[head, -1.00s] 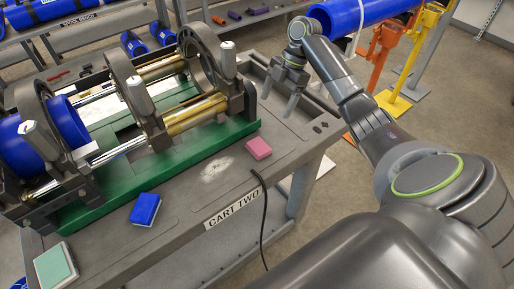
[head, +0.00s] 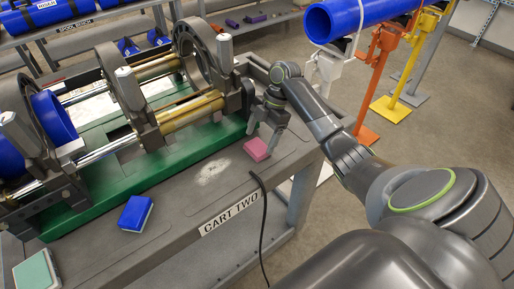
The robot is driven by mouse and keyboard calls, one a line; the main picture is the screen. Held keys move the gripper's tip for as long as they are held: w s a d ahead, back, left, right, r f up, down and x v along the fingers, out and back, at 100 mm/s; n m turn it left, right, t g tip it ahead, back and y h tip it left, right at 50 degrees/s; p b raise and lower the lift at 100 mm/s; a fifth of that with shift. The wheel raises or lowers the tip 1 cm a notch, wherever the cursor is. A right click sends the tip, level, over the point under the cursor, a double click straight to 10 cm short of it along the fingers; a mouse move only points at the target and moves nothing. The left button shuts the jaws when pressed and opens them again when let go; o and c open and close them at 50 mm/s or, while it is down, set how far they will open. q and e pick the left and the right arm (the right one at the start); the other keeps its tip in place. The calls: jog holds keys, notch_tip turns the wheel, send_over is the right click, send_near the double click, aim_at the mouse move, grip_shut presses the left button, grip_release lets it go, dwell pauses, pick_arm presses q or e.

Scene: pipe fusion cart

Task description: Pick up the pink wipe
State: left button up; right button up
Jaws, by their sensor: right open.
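The pink wipe (head: 257,149) lies flat on the grey top of the cart (head: 180,222), near its right end, beside a pale powdery smudge. My right gripper (head: 264,134) points down just behind and above the wipe. Its two fingers are spread, with nothing between them. One fingertip is close to the wipe's far edge; I cannot tell whether it touches. My left gripper is out of view.
A black cable (head: 265,215) hangs over the front edge. Pipe stands (head: 377,75) are at the right.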

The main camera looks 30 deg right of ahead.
jog(key=shift+x, duration=1.35)
jog(key=c, duration=0.7)
jog(key=shift+r, duration=0.1)
jog(key=shift+d+r, duration=0.1)
jog(key=shift+r, duration=0.45)
notch_tip(320, 180, up, 4)
jog(key=shift+r, duration=0.2)
notch_tip(320, 180, up, 4)
jog(key=p, duration=0.2)
notch_tip(320, 180, up, 18)
jog(key=p, duration=1.9)
send_over(259, 145)
jog(key=shift+r, duration=0.15)
